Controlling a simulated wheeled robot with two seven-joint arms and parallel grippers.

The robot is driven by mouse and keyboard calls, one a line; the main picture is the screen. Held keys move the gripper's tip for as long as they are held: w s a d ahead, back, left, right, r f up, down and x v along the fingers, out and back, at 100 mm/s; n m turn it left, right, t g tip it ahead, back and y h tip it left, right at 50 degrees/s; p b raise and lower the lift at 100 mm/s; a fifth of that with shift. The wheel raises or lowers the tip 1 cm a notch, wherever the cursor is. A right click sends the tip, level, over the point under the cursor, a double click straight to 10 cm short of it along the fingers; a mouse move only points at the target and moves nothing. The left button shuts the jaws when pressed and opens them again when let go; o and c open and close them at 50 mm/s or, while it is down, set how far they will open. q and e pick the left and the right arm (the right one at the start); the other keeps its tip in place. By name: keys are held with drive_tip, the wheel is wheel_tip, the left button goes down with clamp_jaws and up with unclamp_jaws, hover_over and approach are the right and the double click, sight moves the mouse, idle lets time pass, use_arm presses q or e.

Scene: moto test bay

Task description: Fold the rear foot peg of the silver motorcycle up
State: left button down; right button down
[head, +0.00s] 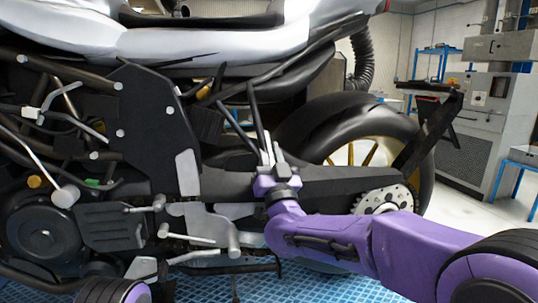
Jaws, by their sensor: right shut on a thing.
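The silver motorcycle (190,45) fills the left and middle of the head view, seen from its side. A dark V-shaped hanger (257,112) comes down from under the tail. My right gripper (268,158) is at the lower end of this hanger, its fingers pointing up. It is shut on the rear foot peg, which is mostly hidden between the fingers, so its exact angle cannot be told. My right arm comes in from the lower right, in front of the swingarm. My left gripper is not in view.
The rear wheel (425,165) and sprocket (392,198) are right of my gripper. Lower metal pegs and levers (234,238) stick out below left. The swingarm (325,184) lies just behind my wrist. A blue grated floor (330,287) is below. A grey cabinet (485,130) stands at right.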

drive_tip(key=c, duration=0.9)
unclamp_jaws()
drive_tip(key=shift+r, duration=0.15)
drive_tip(key=b+v, duration=0.2)
drive_tip(key=v, duration=0.8)
drive_tip(key=shift+s, duration=0.25)
